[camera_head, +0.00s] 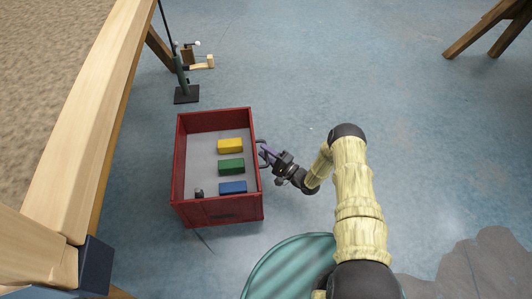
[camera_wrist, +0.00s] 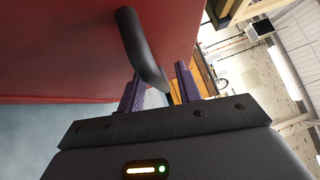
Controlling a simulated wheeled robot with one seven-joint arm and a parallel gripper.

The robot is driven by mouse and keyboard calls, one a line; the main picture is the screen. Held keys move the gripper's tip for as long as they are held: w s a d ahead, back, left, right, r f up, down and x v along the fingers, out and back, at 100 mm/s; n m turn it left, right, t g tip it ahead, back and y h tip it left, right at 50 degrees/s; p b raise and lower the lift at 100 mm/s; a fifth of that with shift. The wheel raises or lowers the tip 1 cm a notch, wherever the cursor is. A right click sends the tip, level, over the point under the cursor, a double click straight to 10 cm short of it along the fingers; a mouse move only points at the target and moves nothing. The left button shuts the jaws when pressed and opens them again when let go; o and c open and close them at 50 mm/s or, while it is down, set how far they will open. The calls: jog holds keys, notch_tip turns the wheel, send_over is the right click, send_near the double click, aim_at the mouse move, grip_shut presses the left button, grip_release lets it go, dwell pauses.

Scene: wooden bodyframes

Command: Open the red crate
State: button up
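The red crate (camera_head: 218,209) stands on the blue floor at left of centre in the head view, its top uncovered. Its red side wall fills much of the wrist view (camera_wrist: 60,50). A dark handle (camera_head: 260,143) sticks out from its right side; it also shows in the wrist view (camera_wrist: 138,42). My gripper (camera_head: 265,154) is at this handle. Contact cannot be made out.
Yellow (camera_head: 230,146), green (camera_head: 231,166) and blue (camera_head: 232,187) blocks and a small dark object (camera_head: 199,193) lie inside the crate. A wooden frame (camera_head: 85,130) runs along the left. A dark stand (camera_head: 186,94) is behind the crate. The floor at right is mostly free.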

jog(key=shift+d, duration=0.1)
jog(key=p+v, duration=0.5)
jog(key=v, duration=1.2)
jog(key=shift+p, duration=0.4)
jog(key=shift+f, duration=0.1)
